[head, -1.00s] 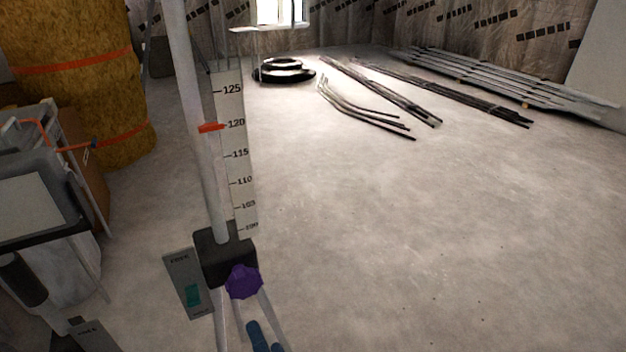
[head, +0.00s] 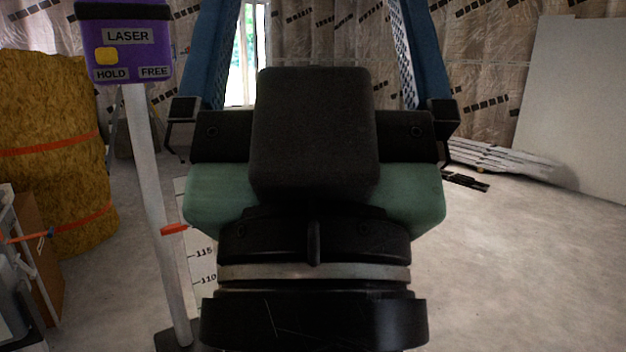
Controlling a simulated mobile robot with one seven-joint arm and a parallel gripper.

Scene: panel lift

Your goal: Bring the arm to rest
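My gripper (head: 317,25) fills the middle of the head view, close to the camera and pointing away from it. Its black wrist and green body are at the bottom and centre. Its two blue fingers stand wide apart with nothing visible between them. Their tips run out of the top of the picture, so the ends are hidden. No object is seen in its grasp.
A pale post (head: 158,220) with a purple LASER box (head: 125,45) stands left of my gripper. A red marker (head: 174,230) sits beside its scale (head: 202,262). Yellow insulation rolls (head: 50,150) stand left. Free floor (head: 530,260) lies right.

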